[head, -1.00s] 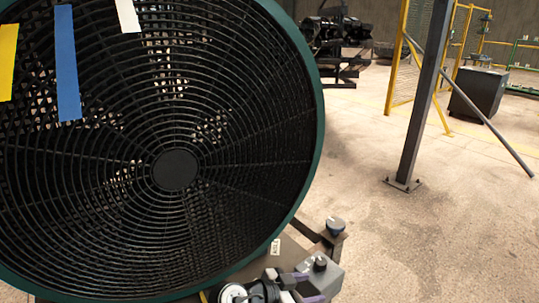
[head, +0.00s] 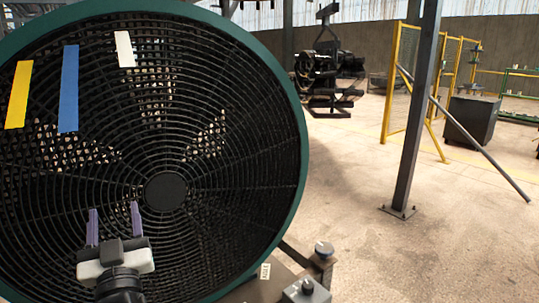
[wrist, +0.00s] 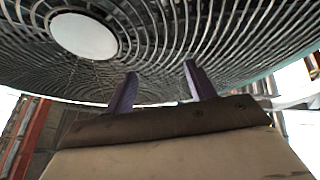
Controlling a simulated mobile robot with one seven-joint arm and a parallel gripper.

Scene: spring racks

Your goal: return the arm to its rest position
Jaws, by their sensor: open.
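My gripper (head: 114,212) is in the lower left of the head view, in front of the lower part of a large round fan (head: 166,192). Its two purple fingers point up, stand apart, and hold nothing. In the wrist view, my open gripper (wrist: 160,76) points toward the fan's grille (wrist: 84,36). I cannot tell the exact gap between the fingertips and the grille.
Yellow (head: 18,95), blue (head: 69,88) and white (head: 125,49) ribbons lie across the fan's upper grille. A grey box with a black knob (head: 306,290) is below the fan. A steel post (head: 415,120) stands at right.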

